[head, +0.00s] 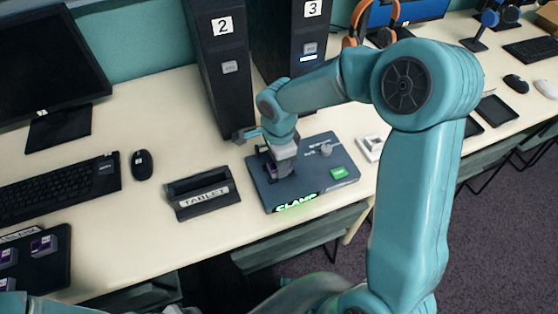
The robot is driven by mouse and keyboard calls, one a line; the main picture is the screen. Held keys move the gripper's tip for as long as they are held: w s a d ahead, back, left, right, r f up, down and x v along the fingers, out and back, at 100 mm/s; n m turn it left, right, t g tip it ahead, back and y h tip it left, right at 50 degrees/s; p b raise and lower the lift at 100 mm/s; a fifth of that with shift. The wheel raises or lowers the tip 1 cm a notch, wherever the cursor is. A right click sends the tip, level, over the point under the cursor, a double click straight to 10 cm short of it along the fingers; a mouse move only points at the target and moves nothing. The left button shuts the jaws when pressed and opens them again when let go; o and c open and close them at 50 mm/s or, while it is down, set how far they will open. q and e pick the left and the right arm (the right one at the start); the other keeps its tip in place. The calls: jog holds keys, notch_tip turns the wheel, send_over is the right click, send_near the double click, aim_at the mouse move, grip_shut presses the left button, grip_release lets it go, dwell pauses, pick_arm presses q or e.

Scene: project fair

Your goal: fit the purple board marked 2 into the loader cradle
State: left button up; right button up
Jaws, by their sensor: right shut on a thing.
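The loader (300,185) is a dark grey box on the desk, with a green lit CLAMP sign (296,203) on its front edge. My right gripper (272,170) is low over the left part of the loader, shut on a small purple board (271,174). The gripper hides most of this board and the cradle under it, so I cannot read its mark or tell whether it is seated. A green button (339,172) and a small grey lever (325,151) are on the loader's right half. My left gripper is not in view.
A dark tray (58,268) with more purple boards (43,244) is at the lower left. A TABLET stand (202,193) stands just left of the loader. Tall dark towers marked 2 (222,80) and 3 (300,50) stand behind. A white part (369,148) lies to its right.

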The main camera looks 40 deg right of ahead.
dwell(0.4)
jog(key=shift+f+b, duration=0.1)
jog(key=shift+b, duration=0.25)
dwell(0.6)
jog(key=o, duration=1.1)
jog(key=shift+r+p, duration=2)
jog(key=shift+r, duration=1.55)
